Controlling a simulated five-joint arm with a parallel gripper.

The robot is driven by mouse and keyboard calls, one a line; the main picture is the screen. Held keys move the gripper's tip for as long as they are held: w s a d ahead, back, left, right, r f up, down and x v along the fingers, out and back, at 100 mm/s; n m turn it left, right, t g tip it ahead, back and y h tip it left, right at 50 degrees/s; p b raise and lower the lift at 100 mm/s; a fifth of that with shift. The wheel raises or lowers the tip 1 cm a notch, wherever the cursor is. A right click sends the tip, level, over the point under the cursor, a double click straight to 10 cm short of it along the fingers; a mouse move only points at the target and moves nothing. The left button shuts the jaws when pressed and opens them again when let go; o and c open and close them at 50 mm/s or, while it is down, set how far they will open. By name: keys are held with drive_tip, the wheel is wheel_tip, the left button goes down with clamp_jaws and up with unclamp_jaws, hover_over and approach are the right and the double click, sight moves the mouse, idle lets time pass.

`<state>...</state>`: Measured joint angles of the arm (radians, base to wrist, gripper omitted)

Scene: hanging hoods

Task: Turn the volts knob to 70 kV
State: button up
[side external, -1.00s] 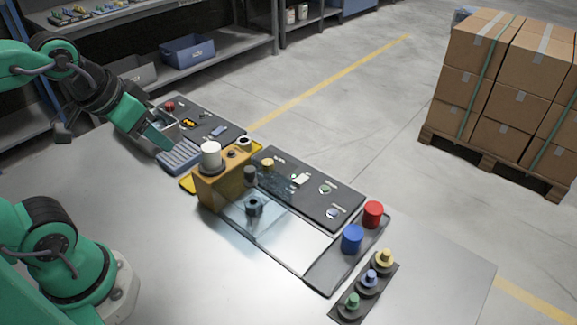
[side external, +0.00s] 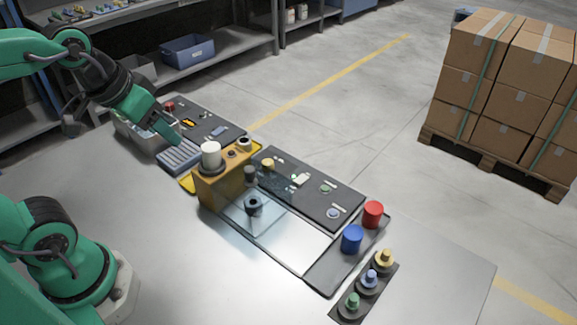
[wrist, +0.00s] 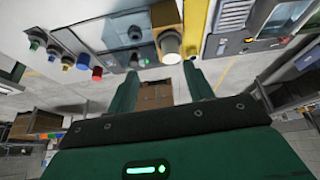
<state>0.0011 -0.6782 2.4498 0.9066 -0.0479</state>
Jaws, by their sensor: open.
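My gripper (side external: 173,134) is open and empty above the left part of the bench, over the grey ribbed block and left of the orange box (side external: 222,189). The wrist view shows its two green fingers spread apart, with a gap (wrist: 160,70) between the tips. The orange box carries a large white cylindrical knob (side external: 210,154), also seen beyond the fingertips in the wrist view (wrist: 170,47), and a smaller dark knob (side external: 231,154). I cannot read any volts label or kV scale, so which knob is the volts knob is unclear. No knob is visibly touched.
Red (side external: 373,213) and blue (side external: 352,238) cylinders stand farther right.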

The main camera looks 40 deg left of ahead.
drive_tip(key=w+n+g, duration=0.2)
drive_tip(key=w+n, duration=0.1)
drive_tip(key=w, duration=0.5)
drive_tip(key=n+g, duration=0.4)
drive_tip(key=n, duration=0.2)
hover_over(268, 162)
wheel_tip(268, 162, down, 15)
drive_tip(key=shift+w+d+f, duration=0.1)
drive_tip(key=shift+d+f, duration=0.05)
drive_tip(key=shift+w+f, duration=0.15)
drive_tip(key=shift+f, duration=0.15)
drive_tip(key=shift+f, duration=0.15)
drive_tip(key=shift+f, duration=3.75)
drive_tip(key=c, duration=1)
